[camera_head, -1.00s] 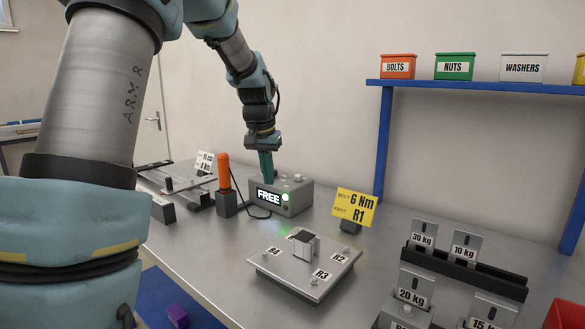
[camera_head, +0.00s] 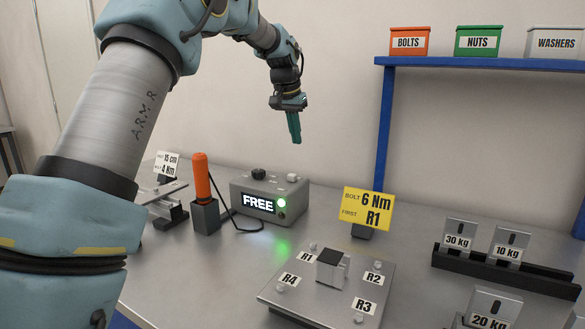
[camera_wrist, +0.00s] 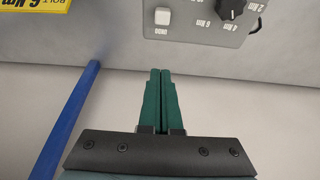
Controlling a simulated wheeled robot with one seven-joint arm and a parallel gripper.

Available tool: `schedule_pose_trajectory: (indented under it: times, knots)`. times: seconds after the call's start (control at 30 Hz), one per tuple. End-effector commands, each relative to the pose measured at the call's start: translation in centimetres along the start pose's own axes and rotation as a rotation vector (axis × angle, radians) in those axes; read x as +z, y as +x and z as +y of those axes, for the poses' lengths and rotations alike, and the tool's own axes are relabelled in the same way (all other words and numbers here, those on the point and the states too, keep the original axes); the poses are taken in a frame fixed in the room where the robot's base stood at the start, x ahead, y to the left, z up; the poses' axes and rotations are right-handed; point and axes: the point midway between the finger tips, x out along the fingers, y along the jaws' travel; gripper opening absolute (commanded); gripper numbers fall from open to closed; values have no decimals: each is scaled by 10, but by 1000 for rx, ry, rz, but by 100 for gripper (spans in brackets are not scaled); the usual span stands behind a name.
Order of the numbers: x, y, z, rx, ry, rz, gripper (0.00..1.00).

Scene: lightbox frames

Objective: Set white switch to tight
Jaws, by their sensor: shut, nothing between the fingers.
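The grey controller box (camera_head: 270,204) stands on the bench with its display reading FREE and a green light lit. My gripper (camera_head: 295,141) points down above the box's right side, apart from the switch. Its green fingers (camera_wrist: 160,72) are shut together and empty.
An orange-handled tool (camera_head: 202,178) stands in a dark holder left of the box, its cable running to the box. A yellow sign (camera_head: 367,209) reads 6 Nm, R1. A metal plate (camera_head: 290,290) with labelled bolts lies in front. A blue shelf post (camera_head: 385,130) rises behind.

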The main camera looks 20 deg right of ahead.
Motion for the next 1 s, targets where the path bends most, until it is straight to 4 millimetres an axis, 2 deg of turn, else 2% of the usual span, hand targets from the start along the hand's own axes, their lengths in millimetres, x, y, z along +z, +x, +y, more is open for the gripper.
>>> schedule_pose_trajectory:
  times: [0.17, 0.27, 0.7, 0.8, 1.0]
  knots:
    - [0, 4, 0, 0, -1, -1, 0]
    - [0, 15, 0, 0, -1, -2, 0]
    - [1, 102, 0, 0, -1, -4, 0]
    - [14, 93, -1, -1, -2, 0, 0]
    - [32, 88, 0, 0, -1, 0, 0]
